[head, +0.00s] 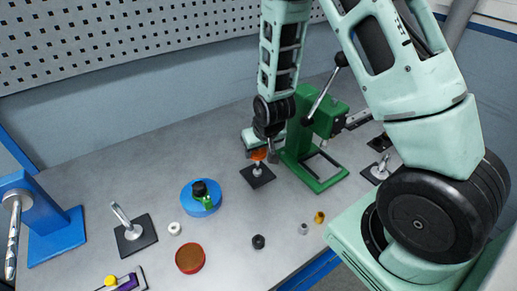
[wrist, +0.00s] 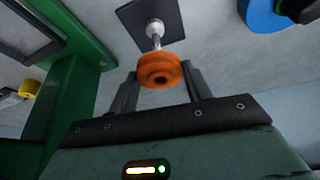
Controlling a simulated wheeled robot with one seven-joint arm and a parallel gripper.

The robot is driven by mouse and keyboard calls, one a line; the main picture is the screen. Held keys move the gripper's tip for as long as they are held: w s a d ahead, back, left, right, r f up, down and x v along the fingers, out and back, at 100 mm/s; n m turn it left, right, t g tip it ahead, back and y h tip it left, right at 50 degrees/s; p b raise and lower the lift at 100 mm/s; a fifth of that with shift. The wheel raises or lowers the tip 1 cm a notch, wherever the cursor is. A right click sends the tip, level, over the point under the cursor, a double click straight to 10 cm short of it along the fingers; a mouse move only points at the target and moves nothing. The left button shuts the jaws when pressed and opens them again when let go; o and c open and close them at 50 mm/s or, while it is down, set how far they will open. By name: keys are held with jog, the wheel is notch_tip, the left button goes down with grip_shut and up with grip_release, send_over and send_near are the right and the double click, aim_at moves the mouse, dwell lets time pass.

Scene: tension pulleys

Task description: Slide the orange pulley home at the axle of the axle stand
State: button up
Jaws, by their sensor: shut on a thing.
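My gripper (head: 262,149) is shut on the orange pulley (head: 258,155), which also shows between the two fingers in the wrist view (wrist: 160,70). The axle stand has a dark square base (head: 257,179) on the bench and a pale, short axle (wrist: 154,32). The pulley is right at the axle's top end, with the axle showing below it in the head view. In the wrist view the axle meets the pulley's far edge. I cannot tell whether the axle tip is inside the bore. The pulley's dark hole faces the wrist camera.
A green press (head: 316,178) stands close on the right of my gripper. A blue disc with a black knob (head: 199,188) lies to the left. Another stand with a tilted post (head: 133,238) and a red disc (head: 190,259) are further left. Small parts lie in front.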

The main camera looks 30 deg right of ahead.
aim_at(258, 166)
jog(key=shift+f+b, duration=1.2)
jog(key=shift+f, duration=0.25)
jog(key=shift+f, duration=0.2)
jog(key=shift+f+b, duration=1.3)
jog(key=shift+b, duration=0.1)
jog(key=shift+f, duration=0.2)
jog(key=shift+f+b, duration=0.3)
jog(key=shift+b, duration=0.1)
jog(key=o, duration=1.1)
jog(key=shift+c, duration=0.2)
